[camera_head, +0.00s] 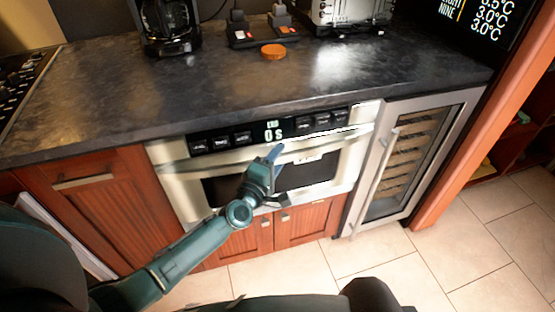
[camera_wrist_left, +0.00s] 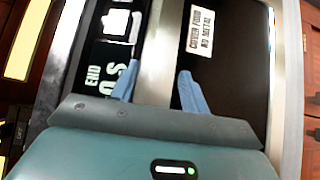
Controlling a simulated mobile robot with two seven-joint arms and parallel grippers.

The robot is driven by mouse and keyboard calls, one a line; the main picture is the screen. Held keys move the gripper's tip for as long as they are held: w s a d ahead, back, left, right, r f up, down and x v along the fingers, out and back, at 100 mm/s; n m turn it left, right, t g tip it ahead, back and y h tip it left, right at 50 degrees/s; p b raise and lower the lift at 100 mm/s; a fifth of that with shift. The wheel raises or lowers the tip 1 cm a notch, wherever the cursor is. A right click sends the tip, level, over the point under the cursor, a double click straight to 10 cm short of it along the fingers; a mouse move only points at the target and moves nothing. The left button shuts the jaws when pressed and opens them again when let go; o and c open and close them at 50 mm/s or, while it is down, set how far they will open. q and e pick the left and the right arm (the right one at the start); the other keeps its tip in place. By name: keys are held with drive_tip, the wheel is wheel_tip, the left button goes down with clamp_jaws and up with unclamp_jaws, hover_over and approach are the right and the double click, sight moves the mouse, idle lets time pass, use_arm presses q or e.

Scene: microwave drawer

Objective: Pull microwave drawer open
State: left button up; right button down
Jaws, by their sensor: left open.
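The microwave drawer (camera_head: 180,190) is built in under the counter, with a silver front, a dark window and a display. It looks shut, flush with the cabinets. Its silver handle bar (camera_head: 220,161) runs across the front below the display; in the left wrist view the handle (camera_wrist_left: 160,60) shows as a pale band. My left gripper (camera_head: 278,154) is at the handle, right of its middle. It is open, with blue fingers (camera_wrist_left: 160,85) on either side of the band. I cannot tell whether they touch it. My right gripper is not in view.
A dark countertop (camera_head: 220,85) overhangs the drawer. A wine cooler (camera_head: 400,165) with a vertical handle stands to the right, wooden cabinets (camera_head: 110,205) to the left and below. Tiled floor (camera_head: 440,260) in front is clear at right. A coffee maker (camera_head: 168,25) stands on the counter.

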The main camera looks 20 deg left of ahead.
use_arm(q)
drive_tip(key=shift+w, duration=0.1)
drive_tip(key=shift+c, duration=0.3)
clamp_jaws()
